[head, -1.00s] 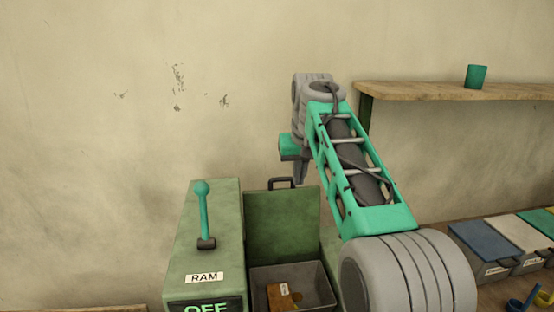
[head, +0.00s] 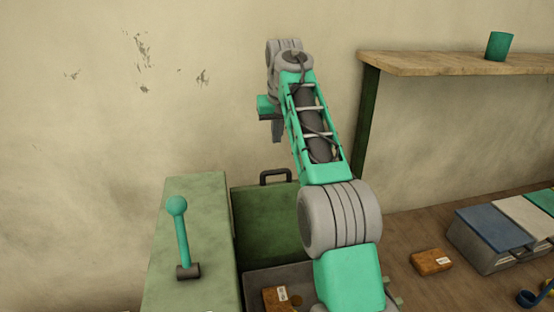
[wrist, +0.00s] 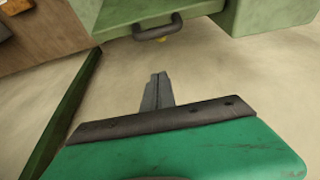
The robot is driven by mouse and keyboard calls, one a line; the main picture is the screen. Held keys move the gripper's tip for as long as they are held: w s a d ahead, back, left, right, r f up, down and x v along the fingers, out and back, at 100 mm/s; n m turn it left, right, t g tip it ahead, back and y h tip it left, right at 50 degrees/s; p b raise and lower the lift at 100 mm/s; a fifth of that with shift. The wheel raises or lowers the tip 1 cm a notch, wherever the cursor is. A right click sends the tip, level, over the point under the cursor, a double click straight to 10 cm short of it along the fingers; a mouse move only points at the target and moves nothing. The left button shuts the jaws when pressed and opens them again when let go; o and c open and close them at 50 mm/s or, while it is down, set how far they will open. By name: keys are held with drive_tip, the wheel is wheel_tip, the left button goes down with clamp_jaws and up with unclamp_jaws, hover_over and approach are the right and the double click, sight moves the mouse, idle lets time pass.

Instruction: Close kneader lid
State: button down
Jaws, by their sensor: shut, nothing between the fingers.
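The kneader's green lid (head: 268,225) stands open and upright, with a dark handle (head: 275,176) on its top edge. The handle also shows in the wrist view (wrist: 158,29). In front of the lid is the open grey chamber (head: 257,285), with a brown block (head: 275,299) inside. My gripper (head: 277,136) is shut and empty, above the handle in the head view and apart from it. In the wrist view, its closed fingers (wrist: 156,91) point toward the handle, with a gap between. My arm hides the chamber's right side.
The kneader's green housing (head: 190,240) with a teal lever (head: 181,235) stands left of the lid. A wooden shelf (head: 440,65) holds a teal cup (head: 499,46). On the table are a brown block (head: 431,262) and lidded bins (head: 490,240). The wall behind is bare.

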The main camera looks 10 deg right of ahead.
drive_tip(key=x, duration=0.9)
drive_tip(key=s, duration=0.4)
drive_tip(key=shift+a, duration=0.15)
drive_tip(key=shift+s+b, duration=0.15)
drive_tip(key=shift+b, duration=0.2)
